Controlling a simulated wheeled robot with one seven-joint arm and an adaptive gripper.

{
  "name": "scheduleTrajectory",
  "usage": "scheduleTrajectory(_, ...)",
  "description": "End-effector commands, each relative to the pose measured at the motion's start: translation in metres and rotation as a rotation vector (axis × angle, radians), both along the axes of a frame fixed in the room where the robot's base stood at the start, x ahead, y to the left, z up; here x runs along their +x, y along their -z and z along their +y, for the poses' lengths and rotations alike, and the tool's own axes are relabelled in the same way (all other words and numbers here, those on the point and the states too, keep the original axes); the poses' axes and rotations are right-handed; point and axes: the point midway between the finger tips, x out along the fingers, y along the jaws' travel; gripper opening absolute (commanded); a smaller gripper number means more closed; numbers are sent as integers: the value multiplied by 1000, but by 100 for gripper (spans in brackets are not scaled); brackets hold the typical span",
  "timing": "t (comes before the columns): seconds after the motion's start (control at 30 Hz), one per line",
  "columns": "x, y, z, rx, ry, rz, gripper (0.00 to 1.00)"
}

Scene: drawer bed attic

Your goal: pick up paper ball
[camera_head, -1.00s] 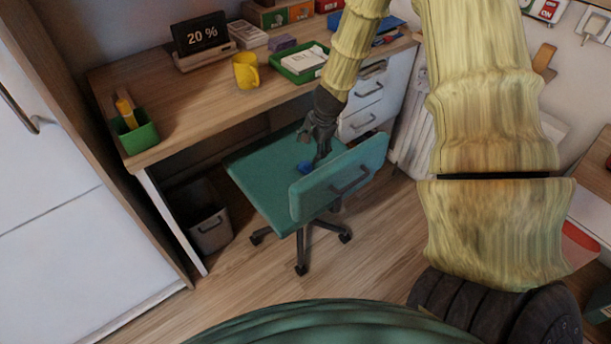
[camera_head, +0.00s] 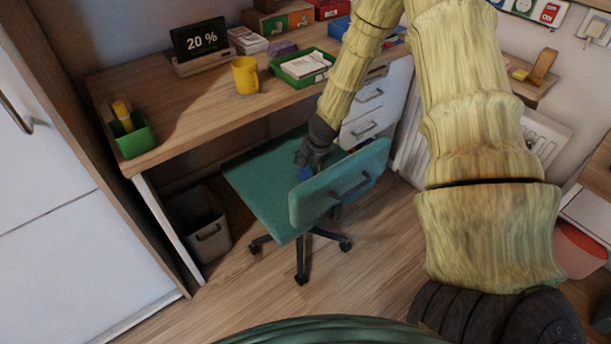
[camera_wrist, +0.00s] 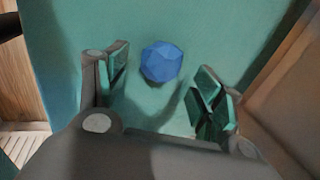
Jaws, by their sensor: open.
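The paper ball (camera_wrist: 161,61) is blue and faceted, and it lies on the teal seat of the office chair (camera_wrist: 160,15). In the head view the ball (camera_head: 305,174) is a small blue patch on the seat, partly hidden by my gripper and the chair back. My gripper (camera_head: 309,160) is low over the seat. In the wrist view my gripper (camera_wrist: 163,85) is open and empty, with its two green-padded fingers apart. The ball shows between and just beyond the fingertips, a little nearer the left finger. I see no contact with it.
The chair back (camera_head: 338,188) stands in front of my gripper. The desk (camera_head: 200,110) is behind, with a yellow mug (camera_head: 245,75), a green tray (camera_head: 300,68) and a green pen holder (camera_head: 131,136). A grey bin (camera_head: 207,230) stands under it. Floor in front is clear.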

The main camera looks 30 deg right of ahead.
Motion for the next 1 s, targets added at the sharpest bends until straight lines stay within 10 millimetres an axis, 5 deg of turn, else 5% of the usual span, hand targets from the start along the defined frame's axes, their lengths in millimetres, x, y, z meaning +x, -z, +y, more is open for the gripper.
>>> scheduleTrajectory(0.17,6,22,0,1,2,1,67)
scheduleTrajectory(0.4,7,23,0,0,1,0,67)
scheduleTrajectory(0.63,7,23,1,0,1,0,33)
scheduleTrajectory(1.0,7,21,1,0,0,0,32)
